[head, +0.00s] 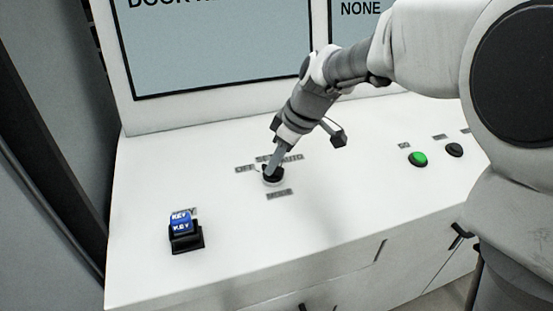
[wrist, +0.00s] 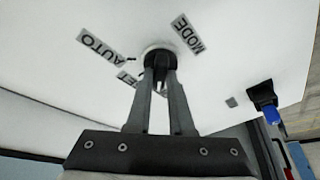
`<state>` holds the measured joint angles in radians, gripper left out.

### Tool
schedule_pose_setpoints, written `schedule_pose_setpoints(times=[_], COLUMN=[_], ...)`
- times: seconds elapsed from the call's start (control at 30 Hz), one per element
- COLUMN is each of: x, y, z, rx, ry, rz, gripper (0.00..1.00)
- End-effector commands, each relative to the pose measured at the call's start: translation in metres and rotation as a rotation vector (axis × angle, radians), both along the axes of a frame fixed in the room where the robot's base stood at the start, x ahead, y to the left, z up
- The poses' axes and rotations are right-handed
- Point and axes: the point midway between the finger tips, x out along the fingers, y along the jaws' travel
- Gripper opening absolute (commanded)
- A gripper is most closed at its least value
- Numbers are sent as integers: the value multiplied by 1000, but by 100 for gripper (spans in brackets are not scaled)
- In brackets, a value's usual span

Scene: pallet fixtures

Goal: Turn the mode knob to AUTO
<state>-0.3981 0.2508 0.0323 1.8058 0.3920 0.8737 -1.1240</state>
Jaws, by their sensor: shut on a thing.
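The mode knob (head: 273,180) is a small black knob on a pale round base on the white console top. My gripper (head: 271,168) reaches down to it from the upper right and is shut on it. In the wrist view both fingers (wrist: 160,72) close around the black knob (wrist: 158,54). The AUTO label (head: 292,157) is behind and right of the knob, OFF (head: 246,169) is to its left, and MODE (head: 279,194) is in front. A label between OFF and AUTO is partly hidden by the gripper. I cannot tell where the knob points.
A blue key block (head: 181,222) sits in a black holder at the console's front left. A green button (head: 417,159) and a black button (head: 454,150) are at the right. A screen (head: 215,45) stands behind. The console top around the knob is otherwise clear.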

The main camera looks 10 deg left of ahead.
Motion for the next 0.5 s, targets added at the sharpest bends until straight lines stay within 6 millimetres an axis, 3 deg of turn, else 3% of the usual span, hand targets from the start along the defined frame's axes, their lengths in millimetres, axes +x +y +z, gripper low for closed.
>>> schedule_pose_setpoints(times=[0.27,0.5], x=[-1,-2], y=[0,1], z=[1,1], rx=[0,1], ry=[-3,-4], rz=[-84,-262], gripper=[0,0])
